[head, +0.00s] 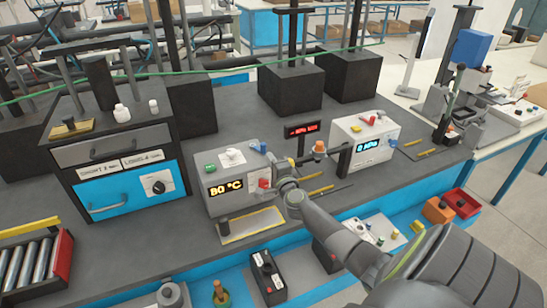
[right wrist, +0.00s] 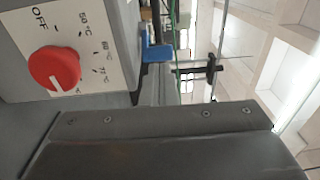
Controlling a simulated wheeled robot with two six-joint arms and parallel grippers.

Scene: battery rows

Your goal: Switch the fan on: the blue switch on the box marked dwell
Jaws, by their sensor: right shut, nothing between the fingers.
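The heating box (head: 235,178) stands mid-bench with an "80 °C" display. Its red knob (head: 264,183) is on the front; in the right wrist view the knob (right wrist: 54,68) sits on a white dial with OFF and temperature marks. A blue switch (right wrist: 157,52) sticks out beside that panel. A second box (head: 362,138) reads "0 MPa" and has a blue part (head: 391,142) on its right. I cannot read "dwell" on either box. My right gripper (head: 279,180) is shut and empty, close in front of the heating box's knob. My left gripper is not seen.
A black cabinet with a blue drawer (head: 133,188) stands left. A yellow-edged tray (head: 250,225) lies before the heating box. A small red display (head: 302,131) stands between the boxes. Black blocks with posts (head: 291,85) stand behind. Batteries (head: 267,278) sit below the bench front.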

